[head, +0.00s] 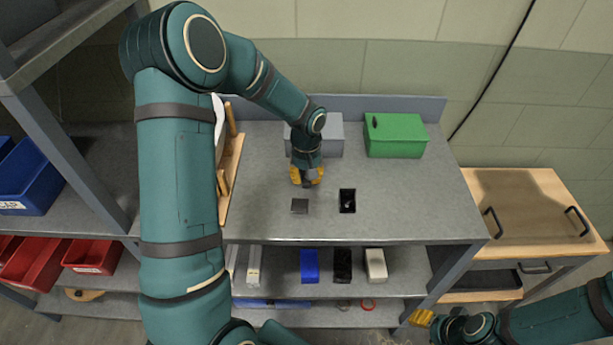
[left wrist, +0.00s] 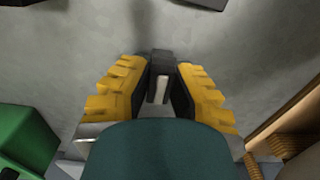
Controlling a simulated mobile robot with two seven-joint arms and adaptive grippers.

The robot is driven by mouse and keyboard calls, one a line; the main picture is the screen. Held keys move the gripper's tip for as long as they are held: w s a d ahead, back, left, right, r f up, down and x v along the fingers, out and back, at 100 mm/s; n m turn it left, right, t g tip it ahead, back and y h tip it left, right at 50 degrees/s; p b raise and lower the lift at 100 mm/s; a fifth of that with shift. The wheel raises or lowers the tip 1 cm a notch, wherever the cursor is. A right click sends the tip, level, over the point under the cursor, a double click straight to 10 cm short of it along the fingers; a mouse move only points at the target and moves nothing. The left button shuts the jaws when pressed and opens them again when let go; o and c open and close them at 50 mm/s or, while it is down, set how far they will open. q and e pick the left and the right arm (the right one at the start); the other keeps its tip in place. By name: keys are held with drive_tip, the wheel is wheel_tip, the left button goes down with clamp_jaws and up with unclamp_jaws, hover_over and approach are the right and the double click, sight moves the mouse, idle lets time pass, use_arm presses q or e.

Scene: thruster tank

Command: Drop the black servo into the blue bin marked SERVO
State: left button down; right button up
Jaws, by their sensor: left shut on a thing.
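My left gripper (head: 306,179) is low over the grey workbench, behind a flat dark square and a black open box. In the left wrist view its yellow-padded fingers (left wrist: 160,90) are shut on a small dark thing with a pale strip, which looks like the black servo (left wrist: 161,63). In the head view the gripper hides it. A blue bin (head: 28,178) stands on the left shelf; its white label is too small to read for sure. My right gripper (head: 423,318) is at the lower right, far from the servo; its opening is unclear.
The black box (head: 347,201) and dark square (head: 300,206) lie on the workbench (head: 410,200). A green box (head: 395,136) and a grey box (head: 329,133) stand at its back. Red bins (head: 92,257) sit below the blue one. A wooden cabinet (head: 530,205) stands at right.

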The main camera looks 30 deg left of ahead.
use_arm(q)
drive_tip(key=c, duration=1.3)
unclamp_jaws()
drive_tip(key=shift+f, duration=0.15)
drive_tip(key=o, duration=0.3)
drive_tip(key=shift+r, duration=0.2)
